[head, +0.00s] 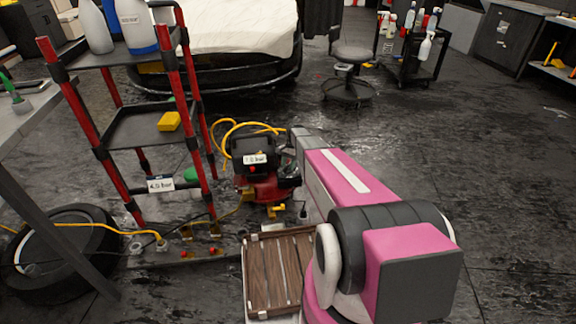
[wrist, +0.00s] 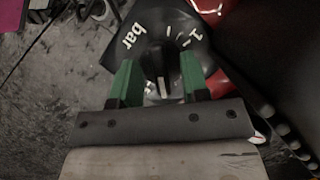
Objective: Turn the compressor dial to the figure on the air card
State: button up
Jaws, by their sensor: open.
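The red compressor (head: 262,188) stands on the dark floor in the head view, with a black panel bearing a white card (head: 255,159) ending in "bar". Another white card (head: 160,184) with a "bar" figure hangs on the red-posted rack; both figures are too small to read surely. In the wrist view the dial's black face (wrist: 125,65) carries white "bar", a "1" and tick marks. Its dark knob (wrist: 157,64) has a pale pointer stripe toward the picture bottom. My gripper (wrist: 156,76) is open, its green fingers on either side of the knob; contact is unclear.
The rack (head: 113,132) stands left of the compressor, with bottles on top and a yellow block (head: 169,121). A yellow hose (head: 238,126) loops behind the compressor. A tire (head: 60,262) lies at lower left. Open floor (head: 480,165) extends to the right.

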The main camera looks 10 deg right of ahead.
jog(key=v, duration=1)
jog(key=shift+r, duration=0.3)
jog(key=s+a+r+n+t+h, duration=0.1)
jog(key=s+r+n, duration=0.1)
jog(key=s, duration=0.8)
jog(key=s+r+n+t+h, duration=0.1)
jog(key=s+r+n, duration=0.2)
jog(key=s, duration=0.8)
jog(key=s+a+r+n+t+h, duration=0.1)
jog(key=s+r+n, duration=0.2)
jog(key=s, duration=0.7)
jog(key=shift+s+a+r+t, duration=0.3)
jog(key=shift+s+r, duration=0.05)
jog(key=shift+r, duration=0.15)
